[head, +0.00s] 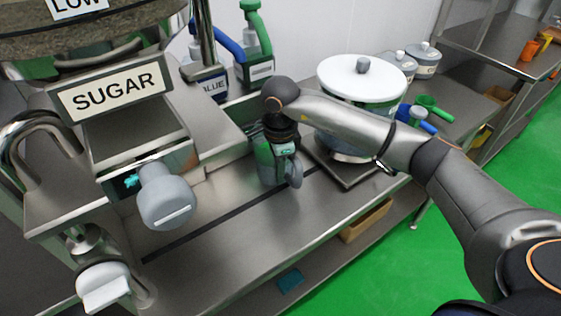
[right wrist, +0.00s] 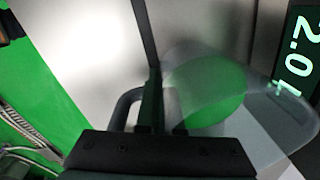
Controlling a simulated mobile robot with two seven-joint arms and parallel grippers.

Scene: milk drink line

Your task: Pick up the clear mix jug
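The clear mix jug (head: 268,167) stands on the steel counter, below the end of my right arm in the head view. It looks grey-green and see-through, with its handle (head: 294,172) on the right. My right gripper (head: 284,152) points down at the jug's top and handle side and partly hides it. In the right wrist view the clear jug body (right wrist: 262,105) lies right of the dark fingers (right wrist: 158,112), with a green patch seen through it. A grey handle loop (right wrist: 122,108) shows beside the fingers. Whether they grip it is unclear. My left gripper is out of view.
A sugar dispenser (head: 115,92) with a grey knob stands at left. A white-lidded pot (head: 360,78) sits behind my right forearm. Green and blue pump bottles (head: 258,45) stand at the back. The counter front (head: 225,225) is bare except for a black strip.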

